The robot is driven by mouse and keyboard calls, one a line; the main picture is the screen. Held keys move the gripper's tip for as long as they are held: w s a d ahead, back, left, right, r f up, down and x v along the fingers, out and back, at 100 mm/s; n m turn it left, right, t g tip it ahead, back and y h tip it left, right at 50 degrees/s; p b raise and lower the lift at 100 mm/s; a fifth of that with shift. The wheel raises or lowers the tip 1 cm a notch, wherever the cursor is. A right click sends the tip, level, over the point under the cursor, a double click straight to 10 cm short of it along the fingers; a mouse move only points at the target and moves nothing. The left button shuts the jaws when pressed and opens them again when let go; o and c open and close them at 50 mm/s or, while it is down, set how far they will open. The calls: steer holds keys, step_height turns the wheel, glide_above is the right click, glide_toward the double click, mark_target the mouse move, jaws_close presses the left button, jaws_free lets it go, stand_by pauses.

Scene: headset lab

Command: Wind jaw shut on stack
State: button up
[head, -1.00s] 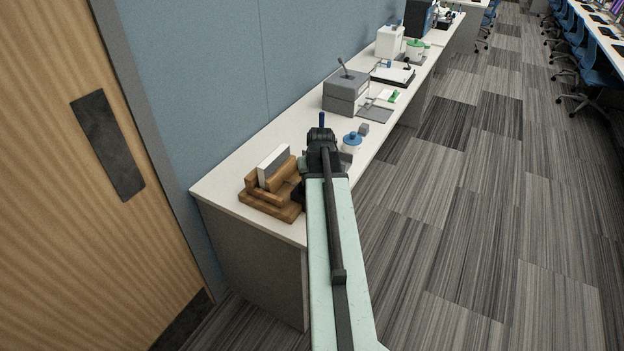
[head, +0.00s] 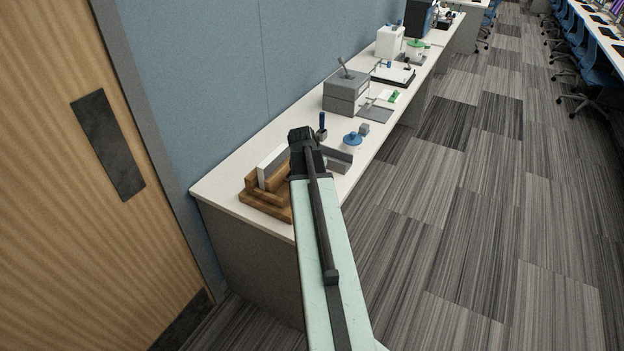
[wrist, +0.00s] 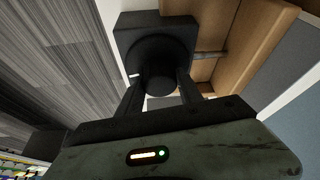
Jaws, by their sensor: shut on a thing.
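The wooden jaw fixture (head: 268,204) stands on the near end of the white bench, with an upright white-and-grey stack (head: 272,166) between its wooden parts. Its brown wood (wrist: 228,42) and a thin metal rod (wrist: 209,55) show in the wrist view. A dark square block with a round black knob (wrist: 158,78) lies at the rod's end. My gripper (wrist: 159,92) is shut on the knob, one finger on each side. In the head view my gripper (head: 302,142) is beside the fixture's right side and hides part of it. Whether the jaw touches the stack is unclear.
Right of my gripper are a grey angled block (head: 338,159), a blue-handled tool (head: 322,124) and a blue-lidded jar (head: 352,141). A grey box with a lever (head: 345,92) stands farther back. The wall (head: 210,80) closes off the left; the carpeted aisle (head: 460,220) is clear.

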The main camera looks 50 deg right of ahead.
stand_by(0.3)
steer(key=o, duration=1.4)
steer(key=shift+c, duration=0.2)
steer(key=shift+r, duration=0.1)
steer(key=p+v, duration=0.7)
steer(key=shift+r, duration=0.2)
steer(key=shift+s+a, duration=0.1)
